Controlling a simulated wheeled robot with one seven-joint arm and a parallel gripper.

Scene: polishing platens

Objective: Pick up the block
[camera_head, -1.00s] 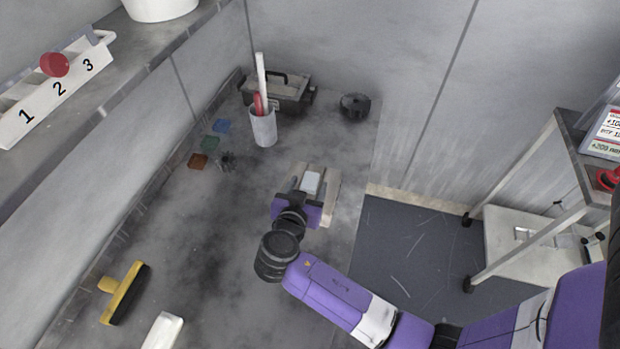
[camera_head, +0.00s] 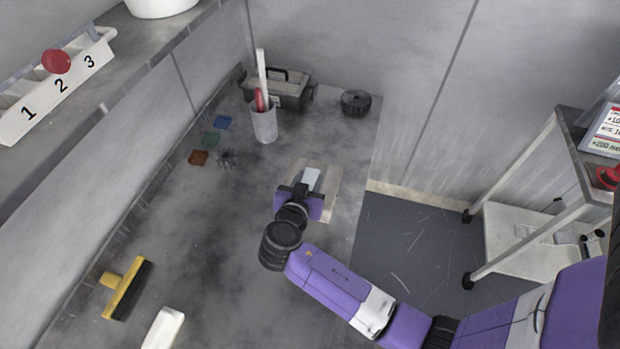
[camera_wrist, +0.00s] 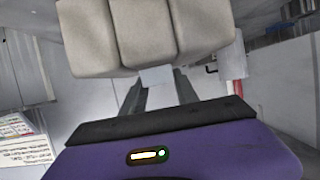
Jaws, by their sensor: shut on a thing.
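A pale grey block (camera_head: 312,178) sits at the end of my gripper in the head view. My gripper (camera_head: 305,188) is shut on it. In the wrist view the block (camera_wrist: 156,78) shows as a small light face between my two dark fingers (camera_wrist: 158,88). A beige stand (camera_head: 328,199) lies on the bench under and around the block. In the wrist view the stand (camera_wrist: 150,35) fills the top as several rounded sections. I cannot tell whether the block still touches the stand.
A grey cup (camera_head: 264,127) with a white rod and a red item stands behind, near a dark toolbox (camera_head: 285,92). A black round part (camera_head: 355,102) lies at the back. A yellow squeegee (camera_head: 125,288) lies front left.

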